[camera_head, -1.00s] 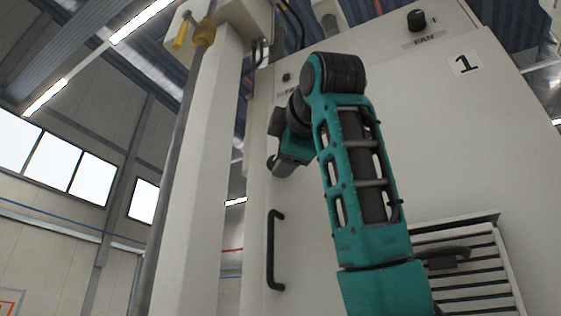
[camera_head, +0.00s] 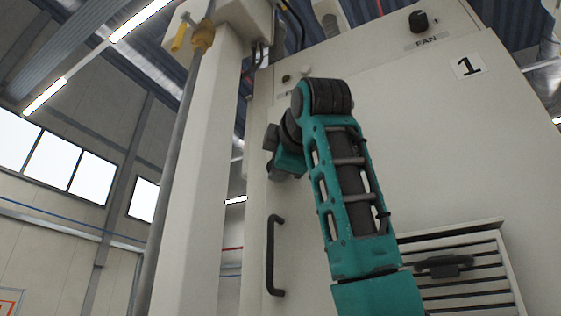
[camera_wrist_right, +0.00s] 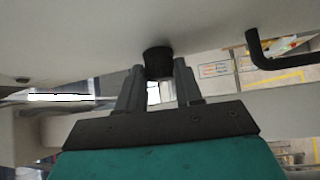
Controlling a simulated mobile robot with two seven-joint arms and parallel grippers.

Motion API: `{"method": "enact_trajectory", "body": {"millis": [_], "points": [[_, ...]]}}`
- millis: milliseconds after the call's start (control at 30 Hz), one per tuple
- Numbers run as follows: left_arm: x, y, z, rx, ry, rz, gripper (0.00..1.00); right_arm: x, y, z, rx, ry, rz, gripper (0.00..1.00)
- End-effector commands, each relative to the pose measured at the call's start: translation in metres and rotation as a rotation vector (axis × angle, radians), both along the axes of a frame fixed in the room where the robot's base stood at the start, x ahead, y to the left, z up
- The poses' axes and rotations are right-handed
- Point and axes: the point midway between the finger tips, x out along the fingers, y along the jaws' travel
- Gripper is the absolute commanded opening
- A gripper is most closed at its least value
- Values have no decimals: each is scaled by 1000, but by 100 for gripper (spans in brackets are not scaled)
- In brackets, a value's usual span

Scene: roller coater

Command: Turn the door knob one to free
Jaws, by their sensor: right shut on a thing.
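A short dark round knob (camera_wrist_right: 158,60) sticks out from the pale cabinet door in the right wrist view. My right gripper (camera_wrist_right: 158,76) has one finger on each side of it and is shut on it. In the head view my teal right arm stands before the cabinet door (camera_head: 430,150), with its wrist near the door's left edge. The arm hides the knob there, and the fingertips cannot be made out. My left gripper is not in view.
A black bar handle (camera_head: 275,256) is below my wrist on the door; it also shows in the right wrist view (camera_wrist_right: 256,50). A black FAN knob (camera_head: 418,21) is higher up. A louvred vent (camera_head: 455,275) is at lower right. A pale column (camera_head: 197,170) stands left.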

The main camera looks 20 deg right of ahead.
Motion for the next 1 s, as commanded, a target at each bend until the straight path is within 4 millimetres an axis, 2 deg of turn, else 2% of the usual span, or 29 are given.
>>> {"method": "enact_trajectory", "body": {"millis": [33,200,567,1000], "points": [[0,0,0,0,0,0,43,0,0,0,0,0,0,20],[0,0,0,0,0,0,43,0,0,0,0,0,0,5],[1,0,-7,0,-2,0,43,1,0,-4,41,-52,0,5],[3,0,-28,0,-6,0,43,4,3,-12,258,-332,0,5]]}}
